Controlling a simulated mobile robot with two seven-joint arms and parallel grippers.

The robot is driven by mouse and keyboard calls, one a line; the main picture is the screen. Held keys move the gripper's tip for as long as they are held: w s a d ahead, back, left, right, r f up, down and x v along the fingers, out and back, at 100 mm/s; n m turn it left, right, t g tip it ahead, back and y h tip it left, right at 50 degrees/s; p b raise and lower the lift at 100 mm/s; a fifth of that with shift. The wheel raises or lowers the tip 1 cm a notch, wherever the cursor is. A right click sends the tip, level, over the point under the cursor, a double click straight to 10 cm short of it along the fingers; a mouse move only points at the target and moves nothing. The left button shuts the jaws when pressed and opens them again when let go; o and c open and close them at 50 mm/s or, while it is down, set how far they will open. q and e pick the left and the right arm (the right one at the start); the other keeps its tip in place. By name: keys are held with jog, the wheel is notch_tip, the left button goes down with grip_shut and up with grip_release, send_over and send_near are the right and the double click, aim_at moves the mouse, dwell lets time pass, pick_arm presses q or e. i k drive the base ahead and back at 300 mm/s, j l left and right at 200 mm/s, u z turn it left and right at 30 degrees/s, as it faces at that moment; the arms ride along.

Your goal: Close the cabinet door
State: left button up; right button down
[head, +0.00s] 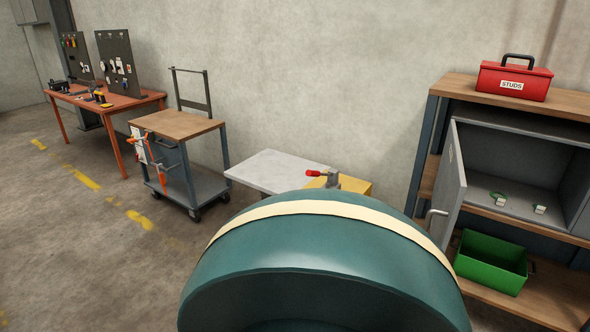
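A grey metal cabinet (528,160) sits on a wooden shelf unit at the right. Its grey door (449,188) is hinged on the left side and stands open, swung out toward me. A light handle (437,213) shows low on the door's outer face. Inside the cabinet are two small white tags with green loops (499,200). Neither of my grippers shows in the head view. The large spool in front may hide part of the space before the door.
A large dark green spool (320,262) with a cream band fills the bottom middle. A red toolbox (514,82) stands on the shelf top and a green bin (491,262) below the cabinet. A cart (177,125), a grey table (268,168) and an orange workbench (115,108) stand leftward. Floor at left is clear.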

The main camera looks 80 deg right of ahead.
aim_at(450, 187)
jog(key=i+l+z, duration=0.15)
jog(key=z, duration=0.35)
jog(key=i+z, duration=0.25)
jog(key=z, duration=3.05)
jog(key=i+u, duration=0.1)
jog(key=u, duration=0.25)
jog(key=i+u, duration=0.1)
jog(key=u, duration=0.25)
jog(key=l+u, duration=0.1)
jog(key=u, duration=0.25)
jog(key=i, duration=0.05)
